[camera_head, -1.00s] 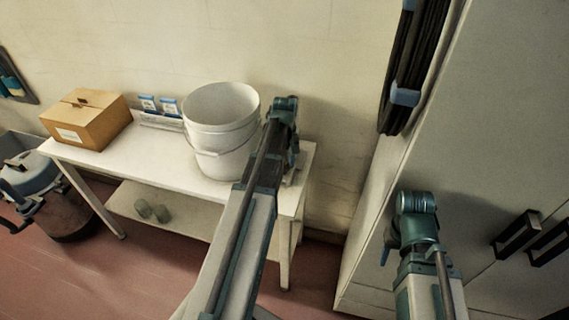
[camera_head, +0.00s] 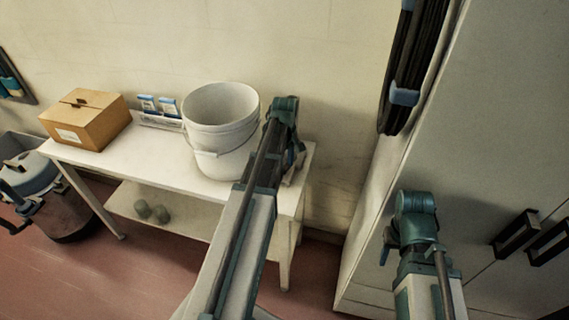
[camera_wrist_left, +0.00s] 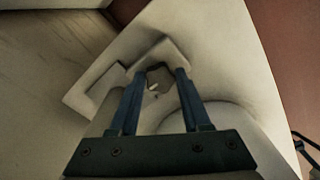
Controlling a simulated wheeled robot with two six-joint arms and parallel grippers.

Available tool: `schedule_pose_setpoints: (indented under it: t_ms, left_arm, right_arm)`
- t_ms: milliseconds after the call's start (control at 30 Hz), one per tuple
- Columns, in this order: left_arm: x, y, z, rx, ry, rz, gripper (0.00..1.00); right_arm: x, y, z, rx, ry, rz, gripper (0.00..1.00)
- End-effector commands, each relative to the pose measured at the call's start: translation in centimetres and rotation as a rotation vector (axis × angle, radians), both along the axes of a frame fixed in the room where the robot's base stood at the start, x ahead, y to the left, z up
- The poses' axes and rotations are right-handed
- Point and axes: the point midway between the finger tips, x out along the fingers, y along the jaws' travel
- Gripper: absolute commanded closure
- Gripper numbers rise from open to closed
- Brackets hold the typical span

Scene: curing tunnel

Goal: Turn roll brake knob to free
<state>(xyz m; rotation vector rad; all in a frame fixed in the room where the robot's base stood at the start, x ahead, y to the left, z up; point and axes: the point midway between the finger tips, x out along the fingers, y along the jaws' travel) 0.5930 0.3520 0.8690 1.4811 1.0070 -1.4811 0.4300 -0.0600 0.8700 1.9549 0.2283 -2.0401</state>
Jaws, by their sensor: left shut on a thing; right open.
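My left gripper (camera_wrist_left: 160,74) is shut on a small knob-like part (camera_wrist_left: 157,80), taken as the roll brake knob, in the left wrist view. Its two blue fingers stand on either side of the part. The part sits at a pale angular bracket (camera_wrist_left: 168,52) over the white table. Which way the knob is set cannot be told. In the head view the left gripper (camera_head: 294,160) is low at the table's right end, mostly behind my arm, and the knob is hidden. My right gripper (camera_head: 385,256) is mostly hidden by its wrist, in front of the cabinet, away from the table.
A white bucket (camera_head: 222,135) stands on the table (camera_head: 160,150) just left of my left arm. A cardboard box (camera_head: 86,118) and small blue-white packs (camera_head: 157,105) are farther left. A tall cabinet (camera_head: 480,130) with black handles (camera_head: 516,234) is at right, with black cables (camera_head: 402,75) beside it.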

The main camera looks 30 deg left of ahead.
Motion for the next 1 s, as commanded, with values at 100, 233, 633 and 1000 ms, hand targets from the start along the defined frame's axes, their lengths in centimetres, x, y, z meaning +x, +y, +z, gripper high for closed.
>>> schedule_pose_setpoints:
  t_ms: [100, 233, 633, 1000]
  left_arm:
    - [0.0, 0.0, 0.0, 0.000, 0.000, 0.002, 0.42]
    - [0.0, 0.0, 0.0, 0.000, 0.000, 0.001, 0.22]
    - [0.0, 0.0, 0.4, 0.000, 0.000, 0.000, 0.22]
    - [0.0, 0.0, 4.2, 0.000, 0.000, 0.000, 0.22]
  right_arm:
    - [0.0, 0.0, 0.0, 0.000, 0.000, 0.000, 0.50]
    - [0.0, 0.0, 0.0, 0.000, 0.000, 0.000, 0.50]
    - [0.0, 0.0, 0.4, 0.000, 0.000, 0.000, 0.50]
    - [0.0, 0.0, 4.2, 0.000, 0.000, 0.000, 0.50]
